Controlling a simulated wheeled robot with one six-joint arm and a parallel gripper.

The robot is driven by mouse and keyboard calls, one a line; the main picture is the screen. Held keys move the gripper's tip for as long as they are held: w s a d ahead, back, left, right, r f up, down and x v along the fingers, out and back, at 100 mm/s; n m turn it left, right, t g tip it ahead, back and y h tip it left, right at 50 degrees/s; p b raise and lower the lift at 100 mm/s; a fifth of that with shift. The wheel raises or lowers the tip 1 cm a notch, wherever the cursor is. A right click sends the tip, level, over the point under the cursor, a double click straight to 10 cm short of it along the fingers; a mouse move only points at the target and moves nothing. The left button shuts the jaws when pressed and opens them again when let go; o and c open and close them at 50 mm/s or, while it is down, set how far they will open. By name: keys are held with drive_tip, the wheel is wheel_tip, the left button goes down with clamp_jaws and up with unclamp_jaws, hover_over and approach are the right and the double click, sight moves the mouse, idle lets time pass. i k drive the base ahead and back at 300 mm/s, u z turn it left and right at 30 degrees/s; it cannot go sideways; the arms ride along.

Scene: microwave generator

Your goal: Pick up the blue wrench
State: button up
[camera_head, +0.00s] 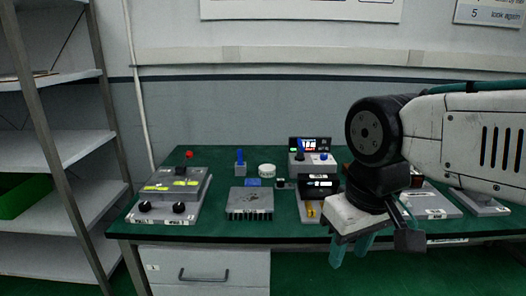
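No blue thing in the head view can be made out clearly as a wrench. A small upright blue piece (240,157) stands in a grey block at the back left of the green-topped bench (215,168). A flat blue piece (253,182) lies behind the finned grey heat sink. My gripper (350,250) hangs at the bench's front edge, right of the middle, well apart from both blue pieces. Its two teal fingers point down with a gap between them, and nothing shows in them. My arm hides part of the bench's right side.
A grey control box (178,190) with black knobs and a red-topped lever stands at the left. The heat sink (250,203) sits at the front middle, with a white round piece (267,170) behind it. Devices crowd the right. A shelf rack (60,137) stands left of the bench.

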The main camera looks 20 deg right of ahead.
sight(300, 157)
drive_tip(key=i, duration=1)
drive_tip(key=z, duration=0.35)
